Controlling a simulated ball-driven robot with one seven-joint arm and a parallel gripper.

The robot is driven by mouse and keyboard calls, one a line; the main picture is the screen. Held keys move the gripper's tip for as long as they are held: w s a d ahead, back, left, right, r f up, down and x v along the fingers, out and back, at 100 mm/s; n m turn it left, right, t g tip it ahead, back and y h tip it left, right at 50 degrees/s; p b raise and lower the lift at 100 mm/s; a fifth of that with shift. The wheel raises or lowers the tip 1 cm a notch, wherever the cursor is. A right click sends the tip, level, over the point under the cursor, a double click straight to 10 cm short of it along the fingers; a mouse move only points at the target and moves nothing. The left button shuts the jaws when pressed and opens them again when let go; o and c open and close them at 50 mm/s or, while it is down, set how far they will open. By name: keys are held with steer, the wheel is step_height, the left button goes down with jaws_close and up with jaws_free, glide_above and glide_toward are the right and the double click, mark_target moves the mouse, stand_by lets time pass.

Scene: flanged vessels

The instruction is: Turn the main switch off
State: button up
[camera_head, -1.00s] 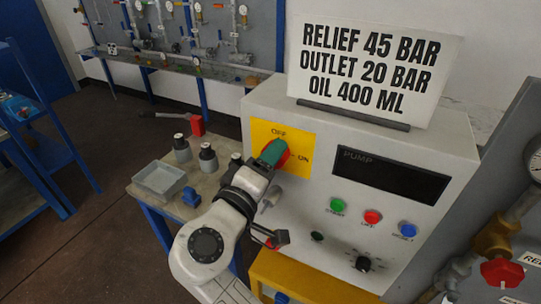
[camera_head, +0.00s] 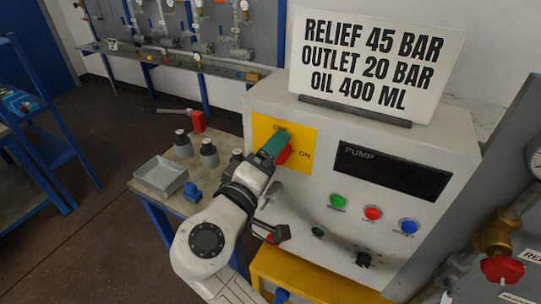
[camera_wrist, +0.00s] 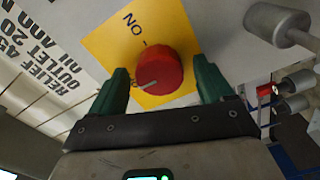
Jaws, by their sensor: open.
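The main switch is a round red knob (camera_head: 284,154) on a yellow plate (camera_head: 297,165) marked OFF at the top and ON at the right. In the wrist view the red knob (camera_wrist: 160,72) shows a pale pointer line running to the lower left, toward partly hidden lettering, away from the ON mark. My gripper (camera_wrist: 159,68) is open, with its two green fingers on either side of the knob. I cannot tell whether they touch it. In the head view my gripper (camera_head: 272,145) covers part of the knob and lies just below the OFF label.
The white panel has a dark PUMP display (camera_head: 392,172), green (camera_head: 338,201), red (camera_head: 373,213) and blue (camera_head: 409,227) buttons, and a black dial (camera_head: 363,259). A sign (camera_head: 375,62) stands on top. Left is a bench with a grey tray (camera_head: 160,176) and dark-topped cylinders (camera_head: 208,153).

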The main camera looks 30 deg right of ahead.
steer(key=b+v, duration=0.2)
steer(key=v, duration=0.8)
steer(key=shift+s+a+b, duration=0.2)
steer(key=shift+a+b, duration=0.15)
steer(key=shift+b, duration=0.05)
steer(key=shift+a, duration=0.1)
